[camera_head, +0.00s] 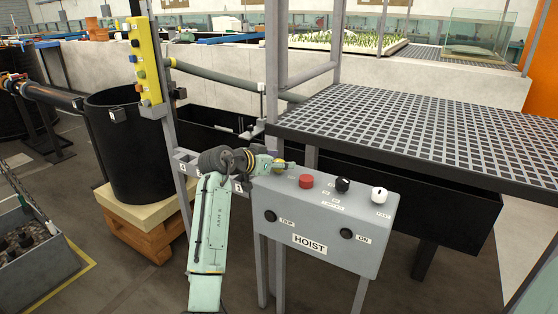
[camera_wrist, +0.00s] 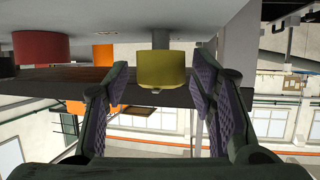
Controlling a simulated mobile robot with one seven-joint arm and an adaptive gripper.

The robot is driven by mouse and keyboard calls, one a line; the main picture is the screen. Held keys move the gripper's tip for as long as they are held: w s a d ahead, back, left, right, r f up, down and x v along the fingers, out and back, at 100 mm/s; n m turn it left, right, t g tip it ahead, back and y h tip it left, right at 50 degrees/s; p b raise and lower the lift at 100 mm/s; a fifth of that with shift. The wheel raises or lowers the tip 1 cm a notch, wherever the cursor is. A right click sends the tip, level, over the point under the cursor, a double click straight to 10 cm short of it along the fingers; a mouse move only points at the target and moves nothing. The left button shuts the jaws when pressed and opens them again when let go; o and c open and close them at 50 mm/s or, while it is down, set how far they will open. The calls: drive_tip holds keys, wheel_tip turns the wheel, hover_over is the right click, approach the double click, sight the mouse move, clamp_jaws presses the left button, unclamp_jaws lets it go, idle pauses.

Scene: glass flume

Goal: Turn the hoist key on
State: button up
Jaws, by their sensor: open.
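The grey hoist control box (camera_head: 322,226), labelled HOIST, stands on posts right of my arm. A yellow knob-like part (camera_head: 290,165) sits at the left of its top face. It also shows in the wrist view (camera_wrist: 162,70), on a grey stem. My gripper (camera_head: 276,163) reaches in from the left at this part. In the wrist view my gripper (camera_wrist: 163,88) is open, with the yellow part between its purple-padded fingers and gaps on both sides. A red button (camera_head: 306,181), a black knob (camera_head: 342,185) and a white knob (camera_head: 379,194) stand farther right.
The red button (camera_wrist: 42,47) is beside the left finger in the wrist view. A black grating platform (camera_head: 420,135) is behind the box. A yellow button strip (camera_head: 146,60) on a post and a black tub (camera_head: 140,150) are to the left.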

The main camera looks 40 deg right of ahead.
drive_tip(key=shift+c, duration=0.6)
drive_tip(key=c, duration=1)
